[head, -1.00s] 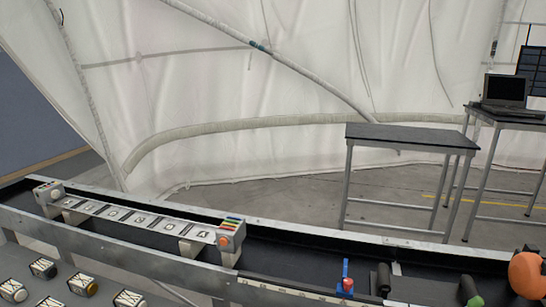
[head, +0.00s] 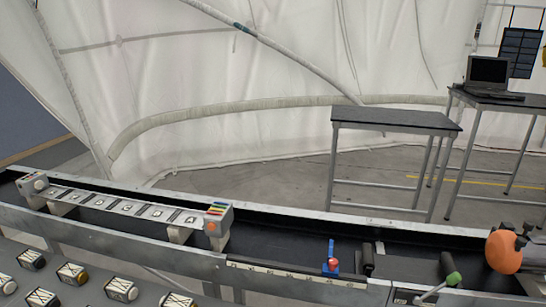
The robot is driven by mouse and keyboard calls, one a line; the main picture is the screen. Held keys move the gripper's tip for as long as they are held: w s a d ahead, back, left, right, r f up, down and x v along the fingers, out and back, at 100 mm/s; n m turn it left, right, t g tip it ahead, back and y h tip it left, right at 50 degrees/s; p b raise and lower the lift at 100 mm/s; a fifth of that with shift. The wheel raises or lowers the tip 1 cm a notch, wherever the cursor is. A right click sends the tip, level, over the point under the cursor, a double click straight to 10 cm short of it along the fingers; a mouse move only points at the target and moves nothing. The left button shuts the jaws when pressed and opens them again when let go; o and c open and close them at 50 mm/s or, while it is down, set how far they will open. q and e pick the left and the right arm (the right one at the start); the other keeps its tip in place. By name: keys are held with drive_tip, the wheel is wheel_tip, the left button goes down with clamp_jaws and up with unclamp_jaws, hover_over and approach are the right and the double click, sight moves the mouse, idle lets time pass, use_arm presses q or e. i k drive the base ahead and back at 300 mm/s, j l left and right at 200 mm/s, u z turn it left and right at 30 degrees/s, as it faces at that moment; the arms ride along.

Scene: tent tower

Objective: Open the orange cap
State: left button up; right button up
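The orange cap (head: 503,252) is a large round disc at the right edge of the head view, above the right end of the long trough-like bench. Grey and dark fittings beside it run off toward the frame edge, and I cannot tell how they join the cap. I cannot make out a gap that would show it open. Neither of my grippers is in view.
A long metal-sided bench (head: 285,255) crosses the foreground. Behind stand a dark-topped table (head: 395,119) and a laptop (head: 488,75) on another table.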

sight(503, 254)
drive_tip(key=i+l+z, duration=0.1)
drive_tip(key=z, duration=1.45)
drive_tip(key=k+z, duration=0.2)
drive_tip(key=z, duration=0.25)
